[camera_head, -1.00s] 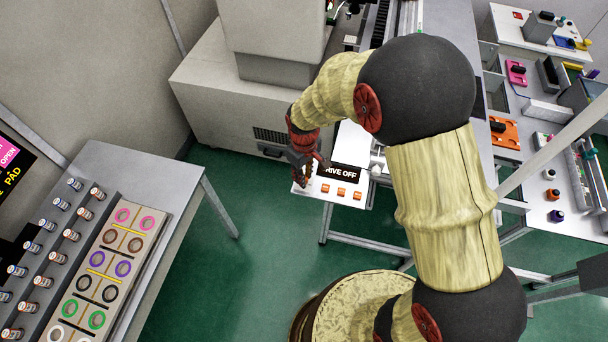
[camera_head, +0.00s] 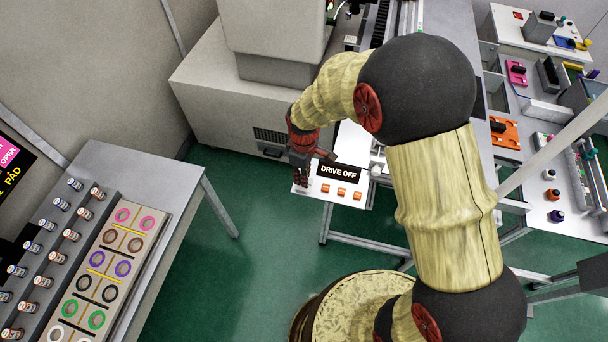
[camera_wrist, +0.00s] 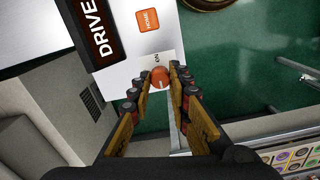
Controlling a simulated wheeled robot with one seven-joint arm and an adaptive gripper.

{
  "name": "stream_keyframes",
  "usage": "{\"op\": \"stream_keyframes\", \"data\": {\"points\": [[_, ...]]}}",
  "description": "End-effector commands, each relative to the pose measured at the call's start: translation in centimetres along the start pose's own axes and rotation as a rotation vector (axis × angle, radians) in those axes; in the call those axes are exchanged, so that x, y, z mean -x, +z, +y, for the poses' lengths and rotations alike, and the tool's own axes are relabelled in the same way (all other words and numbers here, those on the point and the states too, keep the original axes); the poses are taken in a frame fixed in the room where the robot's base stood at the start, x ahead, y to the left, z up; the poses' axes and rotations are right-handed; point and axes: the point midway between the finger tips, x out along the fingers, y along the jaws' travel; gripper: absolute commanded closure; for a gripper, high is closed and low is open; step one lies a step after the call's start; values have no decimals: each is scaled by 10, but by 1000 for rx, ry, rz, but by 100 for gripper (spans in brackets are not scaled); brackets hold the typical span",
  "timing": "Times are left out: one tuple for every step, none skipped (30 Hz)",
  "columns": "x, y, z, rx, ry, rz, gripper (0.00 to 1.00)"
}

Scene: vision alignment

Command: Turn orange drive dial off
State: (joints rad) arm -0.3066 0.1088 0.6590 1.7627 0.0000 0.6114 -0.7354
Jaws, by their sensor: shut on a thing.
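The orange drive dial (camera_wrist: 159,78) is a small round knob with a pale line, near the edge of a white panel (camera_wrist: 130,72). In the wrist view my gripper (camera_wrist: 161,73) has its fingertips on either side of the dial, shut on it. In the head view my gripper (camera_head: 302,186) is at the panel's left end and hides the dial. A black sign (camera_head: 338,171) on the panel reads DRIVE OFF. In the wrist view only DRIVE shows on the sign (camera_wrist: 95,28).
Several orange buttons (camera_head: 342,191) lie along the panel's front, one marked HOME (camera_wrist: 148,19) in the wrist view. A white machine (camera_head: 230,95) stands behind. A table with colored rings (camera_head: 122,239) is at left. Green floor (camera_head: 215,270) lies between.

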Motion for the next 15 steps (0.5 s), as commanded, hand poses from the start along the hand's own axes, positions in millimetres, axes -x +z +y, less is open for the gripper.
{"op": "stream_keyframes", "data": {"points": [[1, -1, 1, 0, 2, 3, 100], [1, -1, 1, 0, 2, 3, 100], [1, -1, 1, 0, 2, 3, 100], [1, -1, 1, 0, 2, 3, 100], [1, -1, 1, 0, 2, 3, 80], [1, -1, 1, 0, 2, 3, 77], [1, -1, 1, 0, 2, 2, 76], [1, -1, 1, 0, 2, 2, 74], [1, -1, 0, 0, 2, 2, 72], [1, -1, 0, -1, 1, 2, 70], [1, -1, 0, -1, 1, 2, 68], [1, -1, 0, -1, 1, 1, 66], [0, -1, 0, -1, 1, 1, 64], [0, 0, 0, -1, 1, 1, 63], [0, 0, 0, -1, 1, 1, 63]]}}
